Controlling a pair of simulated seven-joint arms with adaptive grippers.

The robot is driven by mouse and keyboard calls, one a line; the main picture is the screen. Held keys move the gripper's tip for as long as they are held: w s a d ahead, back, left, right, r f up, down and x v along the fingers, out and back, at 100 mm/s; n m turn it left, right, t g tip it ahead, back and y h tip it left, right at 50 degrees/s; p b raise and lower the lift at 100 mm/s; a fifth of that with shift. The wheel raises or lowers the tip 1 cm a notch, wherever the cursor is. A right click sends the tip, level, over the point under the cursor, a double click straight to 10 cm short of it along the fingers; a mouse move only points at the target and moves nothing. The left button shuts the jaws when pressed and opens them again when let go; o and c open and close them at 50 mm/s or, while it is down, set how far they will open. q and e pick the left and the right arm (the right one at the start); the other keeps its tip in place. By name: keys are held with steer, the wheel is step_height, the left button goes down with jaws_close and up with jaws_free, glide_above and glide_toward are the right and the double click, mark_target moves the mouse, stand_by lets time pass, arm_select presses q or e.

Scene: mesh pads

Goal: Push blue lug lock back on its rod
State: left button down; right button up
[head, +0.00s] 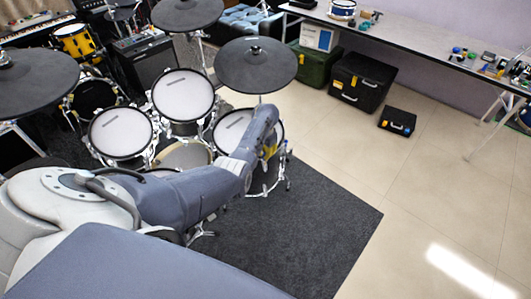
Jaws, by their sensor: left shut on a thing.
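My left arm reaches in from the left across the drum kit. Its gripper (271,151) is at the right-hand mesh drum pad (232,127), over the pad's right side. The gripper is shut at the pad's rim, where the blue lug lock (289,153) shows as a small blue spot on the rim hardware. The fingertips, the lock's rod and the exact contact are too small and partly hidden to make out. My arm covers part of this pad. My right gripper is not in view.
Other mesh pads (183,95) and a dark cymbal pad (255,65) stand close around the arm. The dark carpet (300,235) is clear to the lower right. Black cases (361,82) and a long table (420,45) are farther back.

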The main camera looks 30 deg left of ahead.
arm_select(q)
steer(key=shift+f, duration=0.1)
steer(key=c, duration=1.5)
jaws_free()
steer(key=shift+o, duration=0.2)
